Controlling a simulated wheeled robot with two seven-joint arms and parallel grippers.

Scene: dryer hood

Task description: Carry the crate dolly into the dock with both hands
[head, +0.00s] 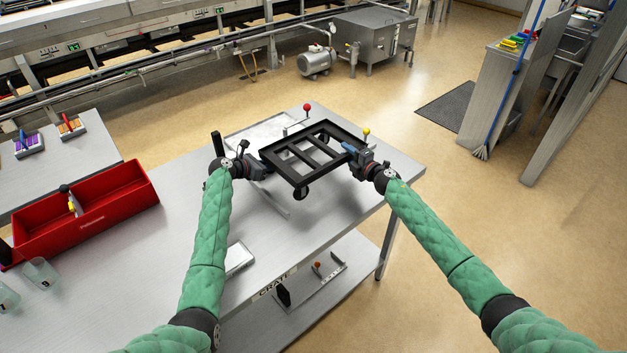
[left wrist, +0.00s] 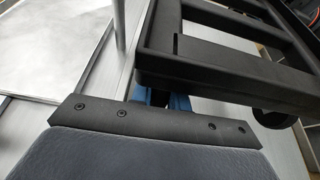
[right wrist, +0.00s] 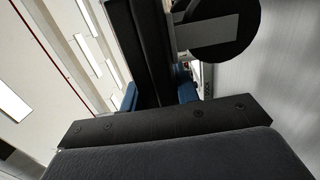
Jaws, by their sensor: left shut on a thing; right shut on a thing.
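The crate dolly (head: 312,152) is a black slatted frame with dark caster wheels. It is held raised and a little tilted above the grey metal table. My left gripper (head: 264,163) is shut on its left side; the dolly's frame also shows in the left wrist view (left wrist: 225,65). My right gripper (head: 354,153) is shut on its right side; a wheel (right wrist: 215,30) shows close by in the right wrist view. The dock appears to be the pale panel (head: 262,133) on the table behind the dolly, partly hidden by it, with a red-knobbed post (head: 307,108) near it.
A red bin (head: 125,200) stands on the table at the left. A small pale tray (head: 238,258) lies near the front edge, beside my left arm. A lower shelf (head: 310,310) holds a few items. A yellow-knobbed post (head: 366,132) shows by my right gripper.

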